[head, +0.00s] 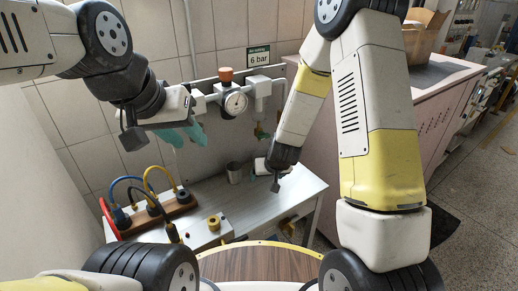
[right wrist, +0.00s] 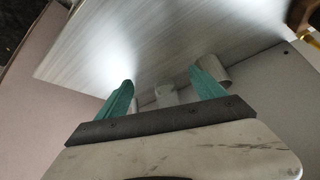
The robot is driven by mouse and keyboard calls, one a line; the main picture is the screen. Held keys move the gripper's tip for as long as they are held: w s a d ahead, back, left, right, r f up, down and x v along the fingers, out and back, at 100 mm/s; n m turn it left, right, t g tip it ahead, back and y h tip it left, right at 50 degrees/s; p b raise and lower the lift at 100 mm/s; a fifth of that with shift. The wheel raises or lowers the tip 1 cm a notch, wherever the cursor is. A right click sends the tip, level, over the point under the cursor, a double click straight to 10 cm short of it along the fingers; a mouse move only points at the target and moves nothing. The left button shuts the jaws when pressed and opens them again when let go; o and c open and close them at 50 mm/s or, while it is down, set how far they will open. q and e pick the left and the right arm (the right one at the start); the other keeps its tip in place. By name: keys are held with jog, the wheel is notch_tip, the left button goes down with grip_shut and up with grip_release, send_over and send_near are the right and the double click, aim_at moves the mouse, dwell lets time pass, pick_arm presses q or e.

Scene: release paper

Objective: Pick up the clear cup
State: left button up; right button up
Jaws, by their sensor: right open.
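A small grey cup (head: 234,173), perhaps the clear one, stands upright on the white bench (head: 270,203) near the wall. I cannot tell its material. A pale object (head: 260,166) lies to its right, partly hidden by my right arm. My right gripper (head: 276,184) is low over the bench, right of the cup. In the right wrist view its teal fingers (right wrist: 161,93) are apart with nothing gripped. A grey cup-like shape (right wrist: 215,70) shows behind the right finger, and a pale object (right wrist: 165,94) shows beyond the gap. My left gripper (head: 181,136) is raised before the wall; its finger gap is unclear.
A wooden block with coloured hoses (head: 158,212) stands on the bench's left. A box with a brass knob (head: 213,223) is at the front. A pink cabinet (head: 430,110) stands right.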

jog(key=f, duration=0.2)
jog(key=w+f, duration=0.1)
jog(key=f, duration=0.1)
jog(key=shift+a+f, duration=0.1)
jog(key=shift+f, duration=0.2)
jog(key=shift+h, duration=0.3)
jog(key=w, duration=0.3)
jog(key=w+a, duration=0.1)
jog(key=w, duration=0.3)
jog(key=shift+w+a, duration=0.1)
jog(key=shift+a, duration=0.1)
jog(key=w, duration=0.3)
jog(key=w+a+f, duration=0.1)
jog(key=w, duration=0.1)
jog(key=shift+w, duration=0.1)
jog(key=c, duration=1.5)
jog(key=shift+c, duration=0.2)
jog(key=shift+r, duration=0.15)
